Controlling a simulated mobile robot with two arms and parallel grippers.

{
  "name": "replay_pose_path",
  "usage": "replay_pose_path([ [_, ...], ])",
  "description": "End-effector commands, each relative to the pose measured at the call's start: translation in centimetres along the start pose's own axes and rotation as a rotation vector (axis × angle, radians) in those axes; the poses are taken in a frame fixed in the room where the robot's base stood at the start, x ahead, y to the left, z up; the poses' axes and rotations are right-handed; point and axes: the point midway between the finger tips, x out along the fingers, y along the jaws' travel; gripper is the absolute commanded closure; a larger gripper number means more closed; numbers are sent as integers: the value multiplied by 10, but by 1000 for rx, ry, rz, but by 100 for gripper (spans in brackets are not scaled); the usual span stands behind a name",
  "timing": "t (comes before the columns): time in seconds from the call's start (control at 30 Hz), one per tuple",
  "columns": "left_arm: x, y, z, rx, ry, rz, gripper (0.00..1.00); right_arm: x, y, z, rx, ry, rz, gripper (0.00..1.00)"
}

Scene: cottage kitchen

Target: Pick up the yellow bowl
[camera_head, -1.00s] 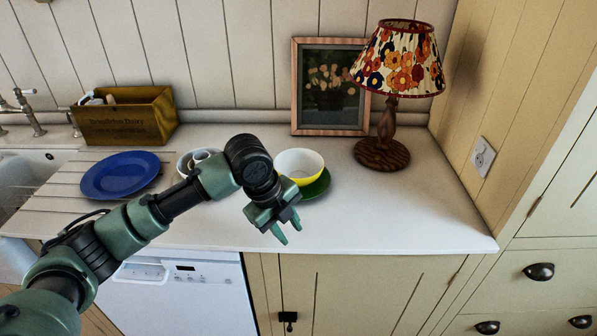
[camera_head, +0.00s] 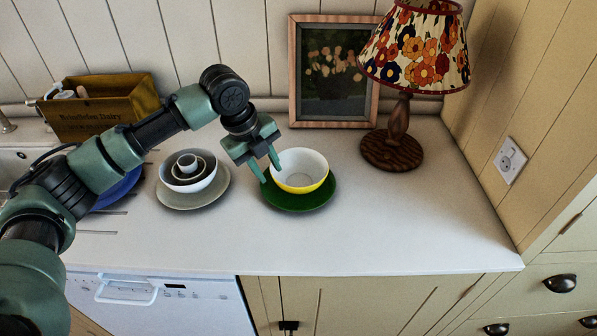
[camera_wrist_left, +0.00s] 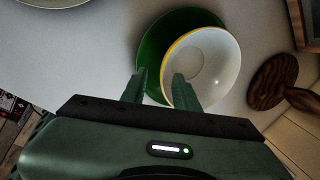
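The yellow bowl (camera_head: 301,170), white inside with a yellow outside, stands on a green plate (camera_head: 300,200) on the counter. My left gripper (camera_head: 269,173) is open at the bowl's left edge. In the left wrist view the bowl (camera_wrist_left: 206,62) and the green plate (camera_wrist_left: 150,58) lie ahead of the open fingers (camera_wrist_left: 160,85). One finger overlaps the bowl's near rim and the other overlaps the plate just outside the bowl. I cannot tell whether either finger touches the bowl. My right gripper is not in view.
Stacked bowls (camera_head: 188,172) on a grey plate (camera_head: 194,197) stand to the left. A lamp (camera_head: 396,140) and a framed picture (camera_head: 331,70) stand behind. A wooden box (camera_head: 100,105) and a mostly hidden blue plate (camera_head: 118,188) are further left. The counter's front right is clear.

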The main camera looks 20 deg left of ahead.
Motion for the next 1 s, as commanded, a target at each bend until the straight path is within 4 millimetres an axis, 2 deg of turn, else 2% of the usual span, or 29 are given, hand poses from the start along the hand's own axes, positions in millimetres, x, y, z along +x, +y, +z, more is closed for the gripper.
replay_pose_path([
  [0.1,12,-2,0,0,1,2,70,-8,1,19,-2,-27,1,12],
  [0.23,32,-7,1,-1,0,3,70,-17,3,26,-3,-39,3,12],
  [0.4,52,-6,0,0,0,1,70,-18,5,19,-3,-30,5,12],
  [0.67,55,-6,1,1,-2,0,70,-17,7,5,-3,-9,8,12],
  [0.77,55,-6,1,1,-2,0,98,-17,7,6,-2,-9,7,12],
  [1.0,55,-5,1,1,-1,0,100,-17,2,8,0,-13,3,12],
])
